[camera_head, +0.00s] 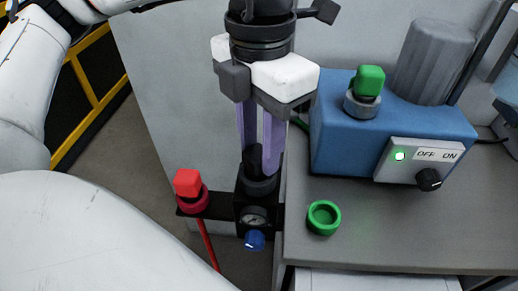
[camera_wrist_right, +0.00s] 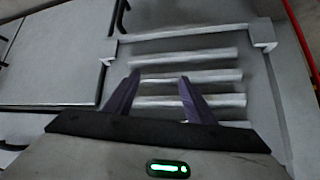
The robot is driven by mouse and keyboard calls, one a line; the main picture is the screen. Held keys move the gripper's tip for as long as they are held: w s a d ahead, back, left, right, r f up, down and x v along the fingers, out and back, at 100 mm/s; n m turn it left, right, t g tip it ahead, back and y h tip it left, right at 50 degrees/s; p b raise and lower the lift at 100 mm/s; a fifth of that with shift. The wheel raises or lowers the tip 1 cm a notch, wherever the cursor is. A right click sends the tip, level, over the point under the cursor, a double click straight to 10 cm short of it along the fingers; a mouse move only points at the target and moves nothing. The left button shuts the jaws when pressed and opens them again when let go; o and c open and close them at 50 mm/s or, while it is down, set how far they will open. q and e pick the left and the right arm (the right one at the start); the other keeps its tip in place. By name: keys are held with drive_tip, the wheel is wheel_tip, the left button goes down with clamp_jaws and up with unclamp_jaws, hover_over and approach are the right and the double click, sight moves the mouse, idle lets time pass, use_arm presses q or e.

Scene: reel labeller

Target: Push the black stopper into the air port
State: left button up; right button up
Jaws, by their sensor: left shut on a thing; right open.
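My left gripper (camera_head: 259,160) points down at the front edge of the grey bench, its purple fingers shut on the black stopper (camera_head: 253,158). The stopper stands roughly upright at the dark round air port (camera_head: 262,184), on top of a black block with a gauge and a blue knob. The fingers cover part of the stopper, and black lies against black, so I cannot tell how deep it sits in the port. My right gripper (camera_wrist_right: 160,82) shows only in the right wrist view. Its purple fingers are apart with nothing between them.
A red square-topped plug (camera_head: 188,184) stands on a bracket left of the block. A green ring (camera_head: 323,217) lies on the bench at right. Behind it is a blue machine (camera_head: 335,140) with a green-capped fitting (camera_head: 368,84) and switch panel (camera_head: 420,162). White slats (camera_wrist_right: 188,80) lie beyond my right gripper.

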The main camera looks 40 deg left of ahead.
sight(259, 151)
use_arm(q)
wheel_tip(259, 151, up, 9)
drive_tip(key=shift+f, duration=0.1)
drive_tip(key=shift+f+b, duration=0.85)
drive_tip(key=shift+f, duration=0.25)
use_arm(e)
drive_tip(key=shift+w+a+f, duration=0.1)
drive_tip(key=shift+a+f, duration=0.1)
drive_tip(key=shift+f, duration=0.25)
use_arm(q)
drive_tip(key=shift+f+b, duration=2.9)
drive_tip(key=shift+f, duration=0.4)
use_arm(e)
wheel_tip(259, 151, down, 6)
drive_tip(key=shift+r, duration=0.1)
